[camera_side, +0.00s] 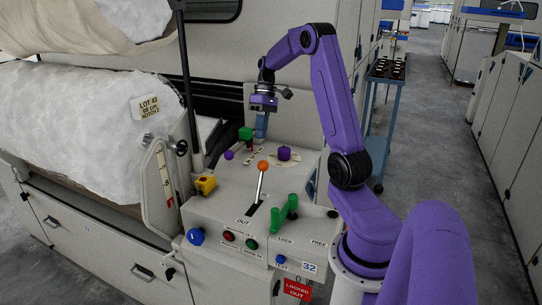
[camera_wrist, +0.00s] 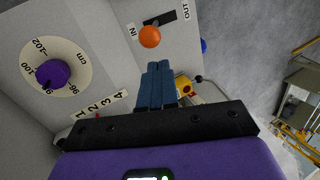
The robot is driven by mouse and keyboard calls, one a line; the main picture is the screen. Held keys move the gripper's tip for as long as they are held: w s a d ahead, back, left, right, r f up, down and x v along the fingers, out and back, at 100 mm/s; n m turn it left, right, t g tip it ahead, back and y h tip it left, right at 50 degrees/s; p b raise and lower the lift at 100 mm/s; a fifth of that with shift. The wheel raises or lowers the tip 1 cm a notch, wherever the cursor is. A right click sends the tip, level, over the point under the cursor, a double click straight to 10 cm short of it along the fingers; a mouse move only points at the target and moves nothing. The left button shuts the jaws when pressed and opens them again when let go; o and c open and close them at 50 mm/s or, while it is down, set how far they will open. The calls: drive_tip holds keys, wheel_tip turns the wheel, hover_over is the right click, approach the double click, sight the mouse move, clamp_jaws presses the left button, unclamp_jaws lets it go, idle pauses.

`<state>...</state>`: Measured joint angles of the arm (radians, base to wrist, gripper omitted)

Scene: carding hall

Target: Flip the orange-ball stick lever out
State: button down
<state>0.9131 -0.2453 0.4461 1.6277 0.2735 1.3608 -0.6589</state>
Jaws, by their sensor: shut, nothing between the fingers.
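The orange-ball stick lever (camera_side: 262,180) stands on the sloped grey panel, its stick rising from the far end of a dark slot, away from the OUT label. In the wrist view the orange ball (camera_wrist: 150,37) shows near the IN end of the slot (camera_wrist: 178,17), with OUT at the right. My gripper (camera_side: 261,134) hangs above the back of the panel, behind the lever and apart from it. In the wrist view its blue fingers (camera_wrist: 159,66) are together and empty, with the ball just beyond their tips in the picture.
A purple dial knob (camera_side: 284,153) and a green handle (camera_side: 246,133) are at the panel's back. Green LOCK/FREE levers (camera_side: 285,214) stand right of the slot, a yellow part (camera_side: 205,185) left. A blue knob (camera_side: 195,236) and buttons line the front. A dark post (camera_side: 188,85) rises left.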

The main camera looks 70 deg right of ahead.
drive_tip(key=s+d+f+m+t, duration=0.1)
drive_tip(key=s+d, duration=0.3)
drive_tip(key=d, duration=0.5)
drive_tip(key=shift+s+d+m+t+y, duration=0.2)
drive_tip(key=shift+d+m+t+y, duration=0.15)
drive_tip(key=shift+m, duration=0.25)
drive_tip(key=shift+a+f, duration=0.1)
drive_tip(key=shift+a, duration=0.05)
drive_tip(key=x, duration=0.9)
drive_tip(key=shift+a+f, duration=0.1)
drive_tip(key=shift+f, duration=0.05)
drive_tip(key=shift+w+a, duration=0.2)
drive_tip(key=shift+a, duration=0.8)
drive_tip(key=shift+w+a, duration=0.2)
drive_tip(key=shift+a, duration=0.8)
drive_tip(key=shift+a+r, duration=0.1)
drive_tip(key=shift+r, duration=0.15)
